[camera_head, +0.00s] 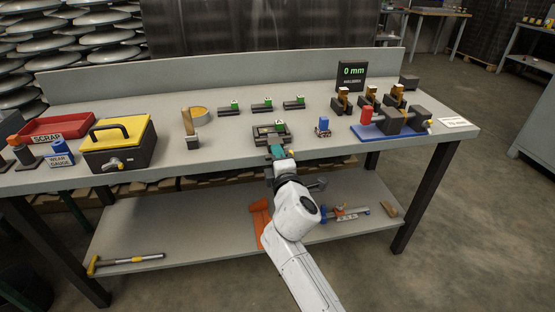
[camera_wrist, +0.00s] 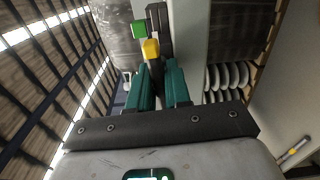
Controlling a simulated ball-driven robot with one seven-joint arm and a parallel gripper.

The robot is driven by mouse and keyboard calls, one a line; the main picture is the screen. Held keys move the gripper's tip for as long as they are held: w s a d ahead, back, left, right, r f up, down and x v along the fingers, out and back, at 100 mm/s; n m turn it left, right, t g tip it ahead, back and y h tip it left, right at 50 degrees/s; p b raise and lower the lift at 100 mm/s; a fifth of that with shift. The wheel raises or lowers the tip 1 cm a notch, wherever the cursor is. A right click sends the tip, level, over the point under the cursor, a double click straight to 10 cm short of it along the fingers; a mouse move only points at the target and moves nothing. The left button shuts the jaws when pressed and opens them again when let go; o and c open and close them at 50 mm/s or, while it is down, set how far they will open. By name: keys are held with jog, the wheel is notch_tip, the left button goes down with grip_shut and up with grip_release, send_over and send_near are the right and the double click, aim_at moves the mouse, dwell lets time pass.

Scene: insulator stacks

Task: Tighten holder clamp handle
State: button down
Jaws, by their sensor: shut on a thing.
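The holder (camera_head: 258,139) is a grey frame with a dark inside and a small green part on it, at the front middle of the bench. My gripper (camera_head: 277,152) is at its front edge. In the wrist view my gripper's teal fingers (camera_wrist: 160,75) are close together around a dark handle with a yellow tip. This clamp handle (camera_wrist: 151,48) shows its tip just past the fingers, and the rest is partly hidden between them. A green block (camera_wrist: 138,29) sits beyond the tip, to its upper left.
A blue block (camera_head: 322,127) and blue fixture base (camera_head: 380,131) are right. A yellow-lidded box (camera_head: 117,146) and red scrap tray (camera_head: 57,128) are left. A lower shelf (camera_head: 190,222) runs below.

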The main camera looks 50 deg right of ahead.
jog(key=shift+f+m, duration=0.1)
jog(key=shift+m, duration=0.3)
jog(key=c, duration=1.2)
grip_release()
jog(key=shift+o, duration=0.2)
jog(key=shift+s, duration=0.1)
jog(key=v, duration=1)
jog(key=shift+s+a, duration=0.25)
jog(key=shift+s, duration=0.05)
